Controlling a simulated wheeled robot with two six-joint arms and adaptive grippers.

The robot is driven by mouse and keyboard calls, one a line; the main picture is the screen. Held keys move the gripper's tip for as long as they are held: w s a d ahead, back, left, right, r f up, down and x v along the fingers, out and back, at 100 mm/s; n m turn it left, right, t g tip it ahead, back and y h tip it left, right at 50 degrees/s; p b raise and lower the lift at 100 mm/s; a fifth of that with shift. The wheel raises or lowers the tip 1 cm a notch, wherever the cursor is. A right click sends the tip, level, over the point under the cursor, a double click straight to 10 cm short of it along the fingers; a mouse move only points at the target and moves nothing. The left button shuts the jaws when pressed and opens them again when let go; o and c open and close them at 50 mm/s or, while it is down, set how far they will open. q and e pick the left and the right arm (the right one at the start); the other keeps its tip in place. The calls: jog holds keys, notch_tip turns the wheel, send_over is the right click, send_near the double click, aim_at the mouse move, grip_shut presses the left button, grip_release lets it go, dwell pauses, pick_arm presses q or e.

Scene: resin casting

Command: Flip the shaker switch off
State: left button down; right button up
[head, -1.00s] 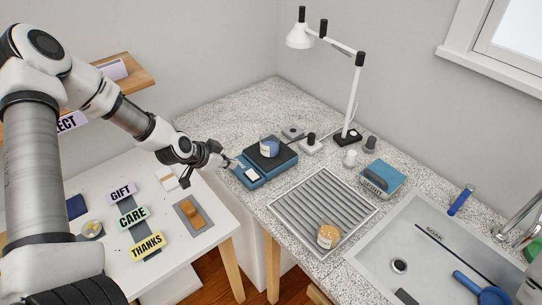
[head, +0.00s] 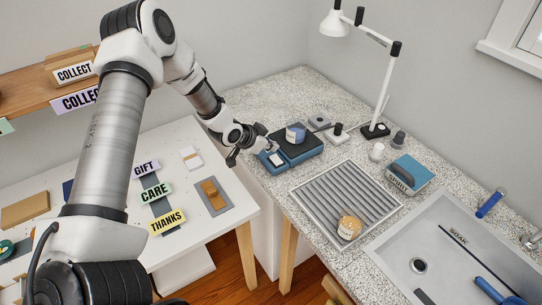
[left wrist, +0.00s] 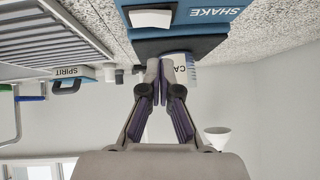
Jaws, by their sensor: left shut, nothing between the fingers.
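The blue shaker (head: 303,153) stands on the speckled counter with a dark top plate. Its white rocker switch (head: 277,159) is on the front end; it also shows in the left wrist view (left wrist: 150,18), where the picture is upside down and the word SHAKE is readable. I cannot tell which way the rocker is tipped. My right gripper is out of view.
A ribbed drying tray (head: 330,206) with an amber jar (head: 349,227) lies in front of the shaker. A blue SPIRIT container (head: 410,172), a lamp (head: 391,80) and a sink (head: 400,240) are to the right. The white table (head: 205,235) holds word blocks.

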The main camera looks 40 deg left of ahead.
aim_at(275, 156)
pick_arm(q)
jog(key=f, duration=0.2)
jog(key=f+p, duration=0.1)
jog(key=f, duration=0.1)
jog(key=shift+w+a, duration=0.1)
jog(key=shift+a, duration=0.15)
jog(key=shift+f, duration=0.1)
jog(key=shift+f+b, duration=0.3)
jog(key=shift+b, duration=0.1)
jog(key=shift+r, duration=0.15)
jog(key=shift+d, duration=0.15)
